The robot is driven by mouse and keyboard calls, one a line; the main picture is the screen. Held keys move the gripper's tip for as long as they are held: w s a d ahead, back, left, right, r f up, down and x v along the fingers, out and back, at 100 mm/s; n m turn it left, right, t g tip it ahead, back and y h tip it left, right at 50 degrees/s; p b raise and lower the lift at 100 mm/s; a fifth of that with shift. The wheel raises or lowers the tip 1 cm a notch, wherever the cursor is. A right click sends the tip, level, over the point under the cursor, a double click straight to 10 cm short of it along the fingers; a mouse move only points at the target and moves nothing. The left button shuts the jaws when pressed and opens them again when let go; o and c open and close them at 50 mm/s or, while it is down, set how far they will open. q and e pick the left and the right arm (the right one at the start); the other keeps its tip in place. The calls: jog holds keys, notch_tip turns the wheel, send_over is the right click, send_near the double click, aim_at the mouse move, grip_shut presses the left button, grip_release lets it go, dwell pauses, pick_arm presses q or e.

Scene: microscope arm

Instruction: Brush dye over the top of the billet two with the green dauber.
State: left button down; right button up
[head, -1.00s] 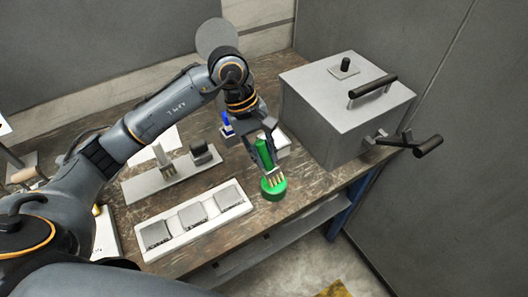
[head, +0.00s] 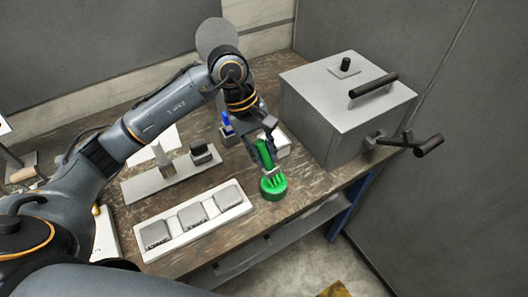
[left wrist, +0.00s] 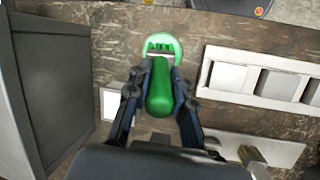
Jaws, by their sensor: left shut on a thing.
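The green dauber (head: 263,152) is held by its handle in my left gripper (head: 268,160), with its brush end pointing down. The left wrist view shows the dauber (left wrist: 160,90) between the two fingers, its bristles at the round green dye pot (left wrist: 163,44). In the head view the bristles are hidden and the green pot (head: 273,188) lies directly below the gripper. I cannot tell how deep the bristles sit. Billet two (head: 192,216) is the middle grey square block in the white tray (head: 172,245), left of the pot. My right gripper is not in view.
A large grey box (head: 335,105) with black handles stands behind and right of the pot. A metal fixture (head: 165,176) with upright parts lies behind the tray. A blue item (head: 226,119) stands behind the gripper. The table's front edge is close to the pot.

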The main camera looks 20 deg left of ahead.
aim_at(264, 143)
pick_arm(q)
jog(key=shift+f, duration=0.1)
dwell(0.7)
jog(key=shift+s+b, duration=0.1)
jog(key=shift+b, duration=0.2)
dwell(0.5)
notch_tip(264, 143, up, 2)
jog(key=shift+p, duration=0.4)
jog(key=shift+r+p, duration=0.8)
jog(key=shift+r, duration=1.75)
